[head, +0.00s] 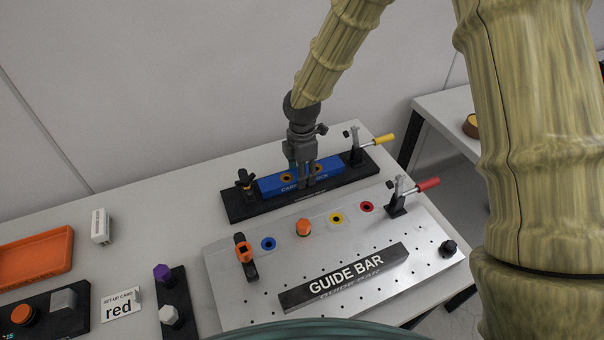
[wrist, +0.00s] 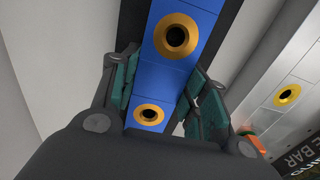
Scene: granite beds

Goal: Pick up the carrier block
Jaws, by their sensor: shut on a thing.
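The carrier block (head: 272,187) is a long blue bar with brass-ringed holes, lying along a black base (head: 236,208) at the back of the table. White lettering on its front is partly hidden by my gripper. My gripper (head: 306,183) points down over the block's middle, its fingers on either side of it. In the wrist view the block (wrist: 188,75) runs between the two teal finger pads of my gripper (wrist: 160,98), which are shut on its sides. I cannot tell whether the block is clear of the base.
A clamp with a yellow handle (head: 383,140) stands at the base's right end, and a black knob (head: 245,178) at its left. In front lies a metal plate (head: 228,284) with a guide bar (head: 345,277) and a red-handled clamp (head: 427,185). An orange tray (head: 36,256) is at left.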

